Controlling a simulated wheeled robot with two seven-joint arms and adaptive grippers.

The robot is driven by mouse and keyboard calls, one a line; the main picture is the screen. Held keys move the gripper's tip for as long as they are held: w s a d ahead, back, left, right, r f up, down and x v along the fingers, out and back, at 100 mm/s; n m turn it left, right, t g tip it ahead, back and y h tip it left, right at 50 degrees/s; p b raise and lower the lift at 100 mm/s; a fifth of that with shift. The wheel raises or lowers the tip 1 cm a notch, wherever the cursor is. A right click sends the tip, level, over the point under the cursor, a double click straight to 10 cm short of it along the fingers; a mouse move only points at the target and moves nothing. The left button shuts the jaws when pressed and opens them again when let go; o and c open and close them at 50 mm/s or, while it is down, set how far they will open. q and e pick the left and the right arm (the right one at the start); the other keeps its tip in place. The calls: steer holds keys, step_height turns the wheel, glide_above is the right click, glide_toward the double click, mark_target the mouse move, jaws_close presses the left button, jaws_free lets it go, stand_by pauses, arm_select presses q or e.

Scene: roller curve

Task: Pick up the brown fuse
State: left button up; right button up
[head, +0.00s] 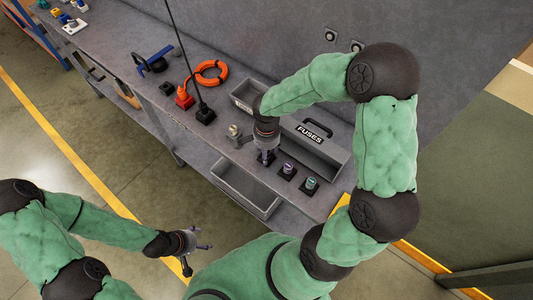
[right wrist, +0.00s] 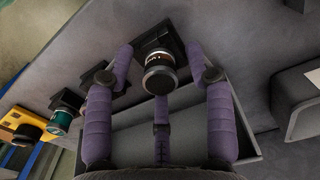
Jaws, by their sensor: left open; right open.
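The brown fuse (right wrist: 159,75) shows in the right wrist view as a cylinder with a tan band, standing in a dark square base. My right gripper (head: 266,157) is open above it, with purple fingers on both sides of the fuse. I cannot tell whether they touch it. In the head view the gripper covers this fuse. A purple fuse (head: 288,168) and a teal fuse (head: 310,183) stand in black bases to the right. The teal one also shows in the right wrist view (right wrist: 62,117). My left gripper (head: 192,243) is open and empty, off the bench's front edge.
A grey box labelled FUSES (head: 325,155) stands behind the fuses. An open grey drawer (head: 225,186) juts out below the bench front. A small metal part (head: 234,134), a red plug with an orange cable (head: 207,73) and a grey bin (head: 240,102) lie left.

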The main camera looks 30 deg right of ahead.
jaws_close()
steer(key=shift+r, duration=0.15)
steer(key=shift+r, duration=0.6)
steer(key=s+r+p, duration=0.2)
steer(key=s+r, duration=0.9)
steer(key=s, duration=0.2)
steer(key=shift+s+d, duration=0.25)
steer(key=shift+s, duration=0.05)
